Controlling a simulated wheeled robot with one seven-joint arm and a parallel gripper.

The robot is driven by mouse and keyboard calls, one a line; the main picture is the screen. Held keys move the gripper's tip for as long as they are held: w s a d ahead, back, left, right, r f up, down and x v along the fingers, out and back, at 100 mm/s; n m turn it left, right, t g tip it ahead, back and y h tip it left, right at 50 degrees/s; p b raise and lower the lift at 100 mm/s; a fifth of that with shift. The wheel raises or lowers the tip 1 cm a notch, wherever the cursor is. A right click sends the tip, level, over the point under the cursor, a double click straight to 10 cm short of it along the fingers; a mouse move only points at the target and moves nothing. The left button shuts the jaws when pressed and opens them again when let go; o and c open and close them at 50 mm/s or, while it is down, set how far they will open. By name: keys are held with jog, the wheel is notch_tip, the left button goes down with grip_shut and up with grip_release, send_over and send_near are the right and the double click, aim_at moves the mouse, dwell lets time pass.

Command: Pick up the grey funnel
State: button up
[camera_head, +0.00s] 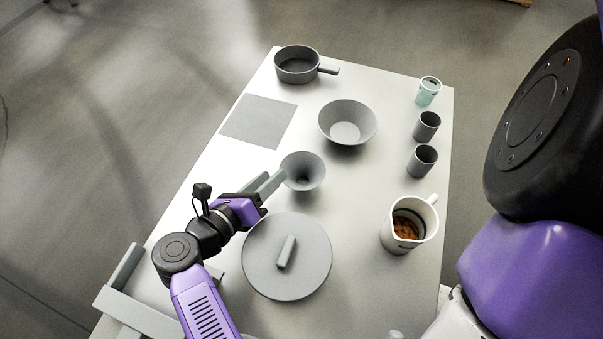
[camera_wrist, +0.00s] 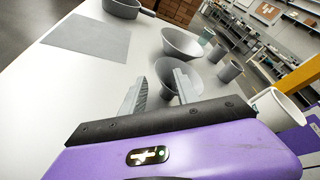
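The grey funnel (camera_head: 302,171) stands on the white table with its wide mouth up, near the middle. It also shows in the wrist view (camera_wrist: 168,72), partly hidden behind my fingers. My gripper (camera_head: 272,181) is just left of the funnel, its fingers pointing toward it. In the wrist view my gripper (camera_wrist: 160,80) is open, with the funnel in front of and partly between the fingertips. Nothing is held. I cannot tell whether a finger touches the funnel.
A round grey lid (camera_head: 287,270) with a handle lies close below the funnel. A grey bowl (camera_head: 347,122) stands beyond it. A pan (camera_head: 297,65), a flat grey square (camera_head: 259,121), cups (camera_head: 422,160) and a white jug (camera_head: 408,223) with brown contents stand farther off.

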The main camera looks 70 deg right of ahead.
aim_at(292, 158)
jog(key=shift+p+x, duration=0.9)
jog(key=shift+x, duration=2.65)
jog(key=shift+s+r, duration=0.1)
jog(key=shift+r, duration=0.05)
grip_shut()
